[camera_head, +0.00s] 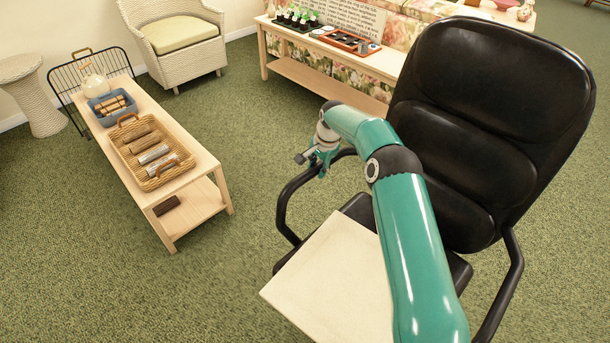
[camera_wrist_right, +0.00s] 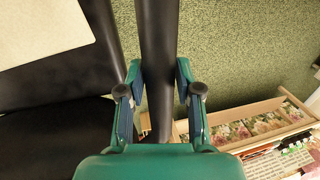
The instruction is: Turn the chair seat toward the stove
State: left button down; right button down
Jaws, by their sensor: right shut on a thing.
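The black padded chair (camera_head: 490,90) stands at the right in the head view, its tall backrest at the far side and its seat (camera_head: 360,209) toward me. My right gripper (camera_head: 318,165) is at the chair's left armrest (camera_head: 287,205). In the right wrist view, the fingers of my right gripper (camera_wrist_right: 158,78) are on either side of the black armrest bar (camera_wrist_right: 158,35), shut on it. A flat cream square (camera_head: 335,275) lies over the seat; it also shows in the right wrist view (camera_wrist_right: 40,30). My left gripper is not in view. I see no stove.
A low wooden bench (camera_head: 200,155) with a wicker tray (camera_head: 120,138) and a blue tray (camera_head: 95,110) stands at the left. A wicker armchair (camera_head: 190,62) and a long wooden table (camera_head: 300,75) are at the back. Green carpet between bench and chair is clear.

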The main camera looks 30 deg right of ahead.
jog(key=shift+m, duration=0.7)
jog(key=shift+d+f, duration=0.15)
jog(key=shift+d, duration=0.85)
jog(key=shift+d+f, duration=0.1)
jog(key=shift+d, duration=0.9)
jog(key=c, duration=0.8)
grip_release()
jog(key=shift+r, duration=0.1)
jog(key=shift+o, duration=0.2)
jog(key=shift+r, duration=0.1)
jog(key=shift+r, duration=0.55)
jog(key=v, duration=1)
jog(key=shift+s+a+r, duration=0.15)
jog(key=shift+r, duration=0.15)
